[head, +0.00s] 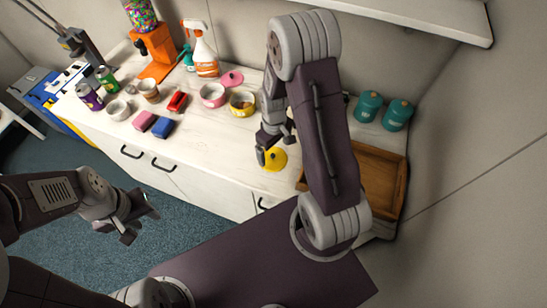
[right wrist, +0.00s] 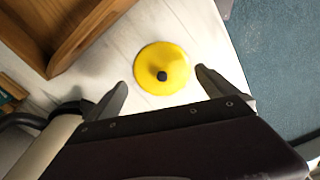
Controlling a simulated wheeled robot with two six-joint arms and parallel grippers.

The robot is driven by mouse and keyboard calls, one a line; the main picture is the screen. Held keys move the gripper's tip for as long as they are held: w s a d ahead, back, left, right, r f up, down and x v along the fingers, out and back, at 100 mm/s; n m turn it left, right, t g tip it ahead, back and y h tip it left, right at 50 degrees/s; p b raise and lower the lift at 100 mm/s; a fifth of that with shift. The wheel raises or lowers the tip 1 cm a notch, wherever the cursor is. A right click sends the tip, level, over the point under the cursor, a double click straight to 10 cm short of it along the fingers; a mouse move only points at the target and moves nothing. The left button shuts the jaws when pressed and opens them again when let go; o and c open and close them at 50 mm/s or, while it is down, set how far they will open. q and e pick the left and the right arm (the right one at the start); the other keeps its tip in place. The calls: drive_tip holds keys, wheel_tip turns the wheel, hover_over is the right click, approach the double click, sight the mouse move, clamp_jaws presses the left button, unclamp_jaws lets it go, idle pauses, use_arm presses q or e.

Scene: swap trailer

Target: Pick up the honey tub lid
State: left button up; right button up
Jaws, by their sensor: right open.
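The honey tub lid (head: 275,158) is a round yellow disc with a small dark knob. It lies on the white counter near the front edge, and it also shows in the right wrist view (right wrist: 160,68). My right gripper (head: 272,150) is open above the lid. In the right wrist view its fingertips (right wrist: 160,85) stand apart on either side of the lid's near part, with nothing between them. A yellow tub (head: 242,104) stands open farther back on the counter. My left gripper (head: 135,218) hangs empty over the floor at the left, its fingers apart.
A wooden tray (head: 384,178) lies right of the lid, partly behind my right arm. Two teal canisters (head: 383,110) stand behind it. A pink tub (head: 213,95), pink lid (head: 231,79), spray bottle (head: 203,52), red block (head: 177,101) and blue block (head: 162,128) stand left.

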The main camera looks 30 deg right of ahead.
sight(273, 156)
drive_tip(key=f, duration=0.3)
drive_tip(key=shift+w+a+f, duration=0.2)
drive_tip(key=shift+w+f, duration=0.1)
drive_tip(key=shift+f, duration=0.05)
drive_tip(key=shift+s+r, duration=0.1)
drive_tip(key=shift+s, duration=0.05)
drive_tip(key=c, duration=1.7)
drive_tip(key=shift+s+a, duration=0.1)
drive_tip(key=shift+s, duration=0.05)
drive_tip(key=shift+c, duration=0.8)
